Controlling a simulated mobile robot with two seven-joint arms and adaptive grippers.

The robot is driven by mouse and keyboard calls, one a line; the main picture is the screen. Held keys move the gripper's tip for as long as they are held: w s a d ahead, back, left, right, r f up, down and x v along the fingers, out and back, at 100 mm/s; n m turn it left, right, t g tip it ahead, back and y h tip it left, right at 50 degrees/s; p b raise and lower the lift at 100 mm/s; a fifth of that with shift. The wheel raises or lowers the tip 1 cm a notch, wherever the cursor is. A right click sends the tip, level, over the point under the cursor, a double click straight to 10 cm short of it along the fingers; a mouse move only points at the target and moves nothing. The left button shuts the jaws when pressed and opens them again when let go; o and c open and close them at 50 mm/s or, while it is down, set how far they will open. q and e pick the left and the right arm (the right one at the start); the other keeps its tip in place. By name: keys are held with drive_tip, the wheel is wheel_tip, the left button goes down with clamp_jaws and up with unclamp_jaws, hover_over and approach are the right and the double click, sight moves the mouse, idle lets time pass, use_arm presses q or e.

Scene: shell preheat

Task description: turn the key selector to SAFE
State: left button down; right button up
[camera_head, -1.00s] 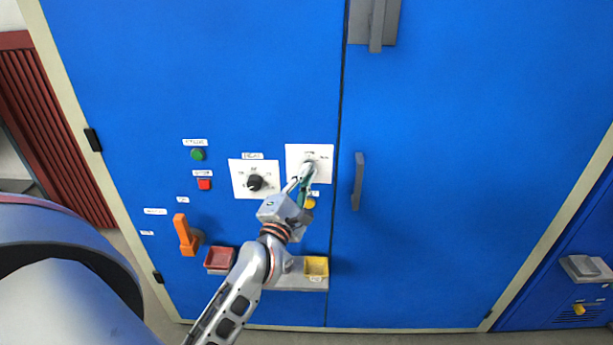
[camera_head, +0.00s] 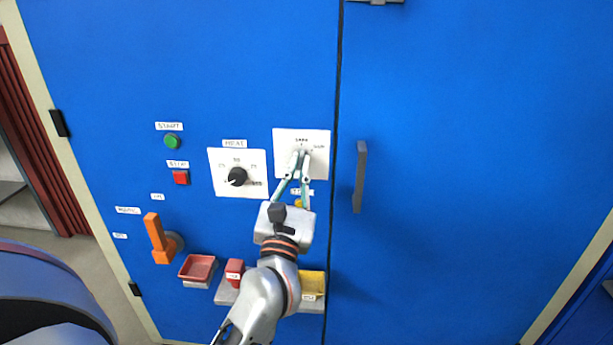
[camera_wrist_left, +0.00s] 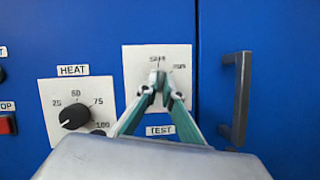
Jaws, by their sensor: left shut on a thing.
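The key selector's white plate (camera_head: 318,136) is on the blue cabinet door, left of the door seam. It also shows in the left wrist view (camera_wrist_left: 180,52), with a label at its top, probably SAFE, and another at its upper right that I cannot read surely. My left gripper (camera_head: 301,154) is in front of the plate, its fingers closed on the key at the plate's middle. In the left wrist view the fingertips (camera_wrist_left: 160,84) meet around the small key, which is mostly hidden, so its exact angle is hard to tell. My right gripper is not in view.
Left of the selector is the HEAT dial (camera_head: 237,177). Further left are a green button (camera_head: 172,141), a red button (camera_head: 181,177) and an orange lever (camera_head: 156,238). A grey door handle (camera_head: 360,177) stands out to the right. Red (camera_head: 198,268) and yellow (camera_head: 313,283) trays sit below.

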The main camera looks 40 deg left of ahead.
use_arm(q)
drive_tip(key=n+y+b, duration=0.1)
drive_tip(key=n+g, duration=0.1)
drive_tip(key=n, duration=0.1)
drive_tip(key=shift+w+f+n+y+b, duration=0.1)
drive_tip(key=shift+f+n+y+b, duration=0.1)
drive_tip(key=shift+n+y+b, duration=0.15)
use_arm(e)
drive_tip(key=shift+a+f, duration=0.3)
use_arm(q)
drive_tip(key=shift+r+n, duration=0.1)
drive_tip(key=shift+n, duration=0.15)
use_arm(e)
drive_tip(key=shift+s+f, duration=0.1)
use_arm(q)
drive_tip(key=c, duration=2.2)
unclamp_jaws()
drive_tip(key=shift+r, duration=0.1)
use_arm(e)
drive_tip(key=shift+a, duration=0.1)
use_arm(q)
drive_tip(key=shift+y, duration=0.25)
drive_tip(key=v, duration=1.2)
drive_tip(key=shift+d, duration=0.1)
